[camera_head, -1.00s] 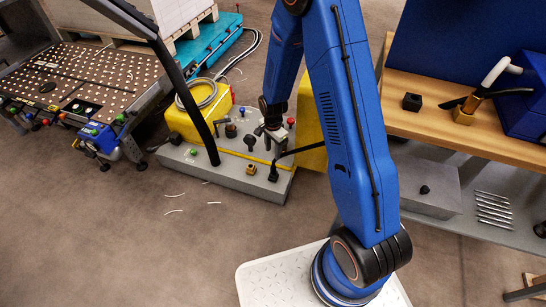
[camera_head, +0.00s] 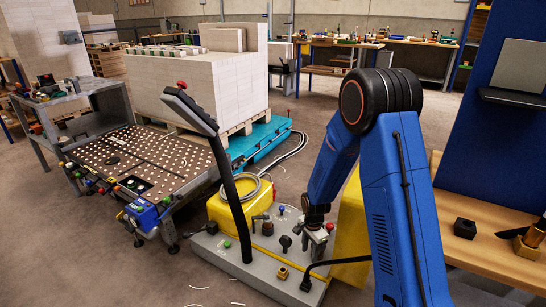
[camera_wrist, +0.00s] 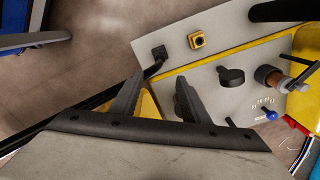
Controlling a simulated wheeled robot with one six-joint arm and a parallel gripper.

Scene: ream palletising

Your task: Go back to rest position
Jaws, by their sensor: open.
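My gripper (camera_head: 318,238) is low over the right part of a grey control panel (camera_head: 240,272) in the head view. In the wrist view my gripper (camera_wrist: 158,92) is open, its two dark fingers apart with nothing between them. A black knob (camera_wrist: 231,76), a blue button (camera_wrist: 270,115) and a yellow square fitting (camera_wrist: 197,40) are on the panel just ahead of the fingers. Whether a fingertip touches the panel cannot be told. My blue arm hides part of the panel's right side.
A black post (camera_head: 236,200) rises from the panel, beside a yellow housing (camera_head: 228,205). A ball-studded table (camera_head: 135,165) stands left. A pallet stack (camera_head: 190,85) is behind. A wooden bench (camera_head: 490,240) with a black block (camera_head: 465,228) is right. Open floor lies at front left.

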